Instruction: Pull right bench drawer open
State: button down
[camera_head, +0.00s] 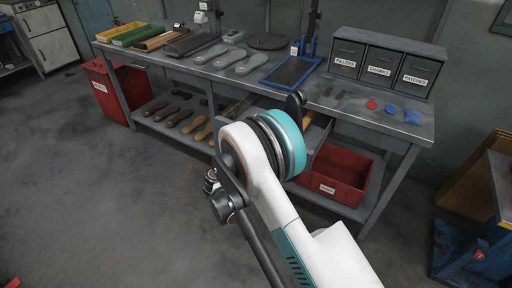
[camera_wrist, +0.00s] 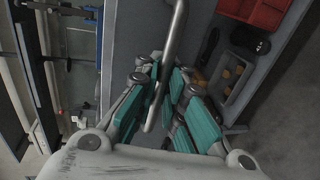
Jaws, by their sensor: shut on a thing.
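The right bench drawer is mostly hidden behind my arm in the head view; a grey part at the bench front (camera_head: 318,131) shows beside my wrist. In the wrist view, its grey front (camera_wrist: 135,30) fills the upper middle, with a curved metal bar handle (camera_wrist: 177,35) running down from the top. My gripper (camera_wrist: 168,78) has its teal-padded fingers on either side of the handle, shut on it. My gripper is hidden behind my own arm in the head view. How far the drawer stands out cannot be told.
The grey workbench (camera_head: 345,108) carries shoe soles, a blue-framed plate (camera_head: 291,72) and labelled bins (camera_head: 383,65). A red crate (camera_head: 340,174) sits on the lower shelf, right of my arm. A blue cabinet (camera_head: 470,245) stands at far right. Floor at left is clear.

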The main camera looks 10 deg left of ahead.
dwell(0.3)
jog(key=c, duration=2)
grip_release()
jog(key=shift+o, duration=0.2)
jog(key=shift+s, duration=0.1)
jog(key=v, duration=1.2)
